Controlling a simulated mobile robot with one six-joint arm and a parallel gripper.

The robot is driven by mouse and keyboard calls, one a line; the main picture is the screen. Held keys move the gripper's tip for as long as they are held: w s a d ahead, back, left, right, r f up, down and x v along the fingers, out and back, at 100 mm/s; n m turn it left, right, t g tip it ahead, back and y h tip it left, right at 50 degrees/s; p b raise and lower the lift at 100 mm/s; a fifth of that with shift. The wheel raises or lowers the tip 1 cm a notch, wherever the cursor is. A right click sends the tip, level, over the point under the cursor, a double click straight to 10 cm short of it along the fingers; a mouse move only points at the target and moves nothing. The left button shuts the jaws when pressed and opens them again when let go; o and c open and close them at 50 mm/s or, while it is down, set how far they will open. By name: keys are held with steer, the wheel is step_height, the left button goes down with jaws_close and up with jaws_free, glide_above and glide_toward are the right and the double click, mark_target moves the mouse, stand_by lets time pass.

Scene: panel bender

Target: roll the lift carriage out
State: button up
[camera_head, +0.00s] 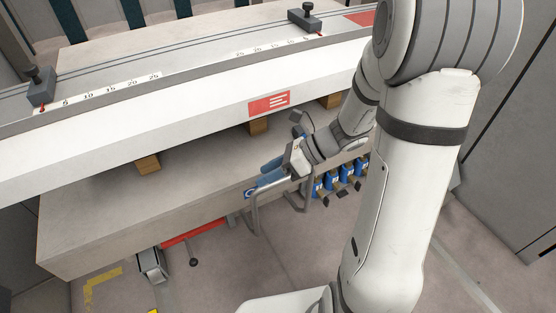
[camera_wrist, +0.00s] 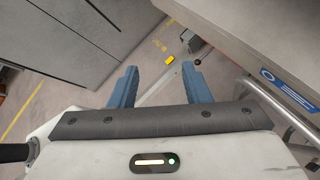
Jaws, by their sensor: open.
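My gripper (camera_head: 270,172) shows near the bench's front edge in the head view, its blue fingers pointing left. In the wrist view my gripper (camera_wrist: 160,84) is open, with floor between its two blue fingers and nothing held. A bent grey tube handle (camera_head: 254,212) hangs just below and left of it; the tube also shows at right in the wrist view (camera_wrist: 284,114), apart from the fingers. Whether this handle belongs to the lift carriage I cannot tell. A red bar (camera_head: 195,233) with a black-knobbed lever (camera_head: 193,261) shows low under the bench; the rest there is hidden.
The grey bench (camera_head: 140,225) overhangs the floor, with a white beam (camera_head: 190,125) above it. A grey pedal (camera_head: 151,264) sits on the floor at left. Grey cabinets (camera_wrist: 70,35) stand left in the wrist view. Front floor is mostly clear.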

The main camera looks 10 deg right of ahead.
steer(key=w+d+f+m+t+y+b, duration=0.1)
steer(key=w+d+f+m+t+b, duration=0.25)
steer(key=f+m, duration=0.35)
steer(key=w+d+f+m+t+y+b, duration=0.1)
steer(key=w+d+f+m+t+b, duration=0.15)
steer(key=w+f+m, duration=0.45)
steer(key=m+t+h+b, duration=0.3)
steer(key=m+t+b, duration=0.2)
steer(key=m, duration=0.4)
glide_toward(285, 179)
steer(key=w, duration=0.1)
steer(key=w+a+f, duration=0.2)
steer(key=w, duration=0.1)
steer(key=shift+a+f, duration=0.1)
steer(key=shift+a, duration=0.05)
steer(key=b+x, duration=0.1)
steer(key=x, duration=0.5)
steer(key=shift+b+x, duration=0.35)
steer(key=shift+x, duration=0.45)
steer(key=shift+w, duration=0.1)
steer(key=shift+c, duration=0.3)
jaws_close()
